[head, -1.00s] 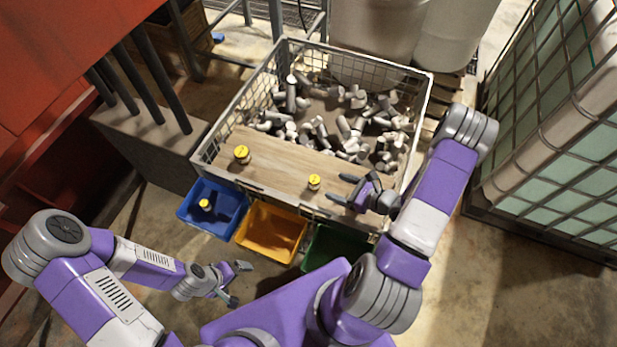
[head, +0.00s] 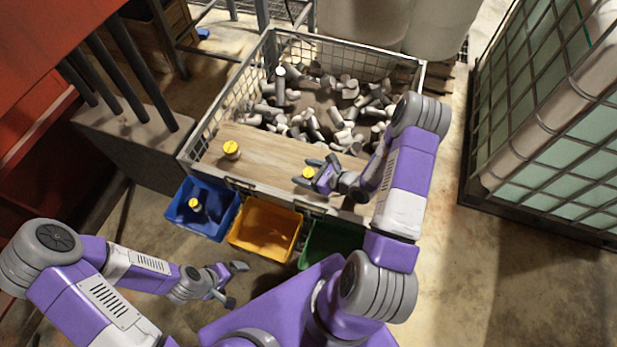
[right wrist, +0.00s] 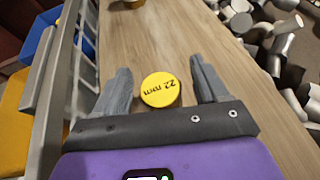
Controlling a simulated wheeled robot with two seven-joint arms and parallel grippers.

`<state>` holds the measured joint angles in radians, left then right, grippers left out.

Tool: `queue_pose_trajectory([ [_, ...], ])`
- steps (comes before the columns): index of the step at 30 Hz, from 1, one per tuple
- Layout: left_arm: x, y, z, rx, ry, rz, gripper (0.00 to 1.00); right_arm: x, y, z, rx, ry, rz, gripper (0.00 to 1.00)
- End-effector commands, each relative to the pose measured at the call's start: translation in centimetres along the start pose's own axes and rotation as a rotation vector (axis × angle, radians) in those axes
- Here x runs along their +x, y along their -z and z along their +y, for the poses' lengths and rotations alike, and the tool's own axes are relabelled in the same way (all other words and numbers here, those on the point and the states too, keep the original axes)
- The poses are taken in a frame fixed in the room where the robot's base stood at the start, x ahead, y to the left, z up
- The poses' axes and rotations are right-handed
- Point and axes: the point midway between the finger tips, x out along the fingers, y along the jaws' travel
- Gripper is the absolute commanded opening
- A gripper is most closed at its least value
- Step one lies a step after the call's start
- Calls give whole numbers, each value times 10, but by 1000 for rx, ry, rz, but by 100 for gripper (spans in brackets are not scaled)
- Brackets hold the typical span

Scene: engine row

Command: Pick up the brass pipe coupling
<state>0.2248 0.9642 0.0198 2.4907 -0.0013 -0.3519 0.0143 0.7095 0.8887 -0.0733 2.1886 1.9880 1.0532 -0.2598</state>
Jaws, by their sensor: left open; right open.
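A yellow-capped fitting (head: 308,173), likely the brass coupling, stands on the wooden board between the open fingers of my right gripper (head: 304,174). In the right wrist view its yellow cap (right wrist: 160,90) reads "22 mm" and sits between the two fingers, with gaps visible on both sides. The cap hides most of its body. A second yellow-capped fitting (head: 231,149) stands further left on the board; its edge shows at the top of the right wrist view (right wrist: 133,3). My left gripper (head: 234,284) is open and empty, low in front of the bins.
The wooden board (head: 265,160) lies across the front of a wire crate (head: 345,52) holding many grey pipe pieces. A blue bin (head: 228,222) with another yellow-capped piece (head: 194,203), a yellow bin (head: 238,240) and a green bin (head: 340,235) hang in front.

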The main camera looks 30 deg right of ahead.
Motion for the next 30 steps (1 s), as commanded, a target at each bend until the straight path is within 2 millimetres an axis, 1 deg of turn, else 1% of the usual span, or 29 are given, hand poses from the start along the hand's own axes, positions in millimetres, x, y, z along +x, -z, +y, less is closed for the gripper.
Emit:
queue_pose_trajectory([
  [1,2,0,-1,0,0,0,100,7,0,0,-1,-1,-2,73],
  [3,3,0,-1,0,0,0,100,12,0,0,-1,-1,-1,73],
  [11,3,0,-1,0,0,0,100,14,0,0,1,1,0,73],
  [14,3,0,-1,0,0,0,100,14,0,0,1,0,0,59],
  [15,3,0,-1,0,0,0,100,14,0,0,1,0,0,53],
  [23,3,0,-1,0,0,0,100,14,0,0,1,1,0,13],
  [24,3,0,-1,0,0,0,100,14,-1,0,0,1,-1,10],
  [30,2,0,-1,0,0,0,100,14,-2,0,0,1,-1,10],
])
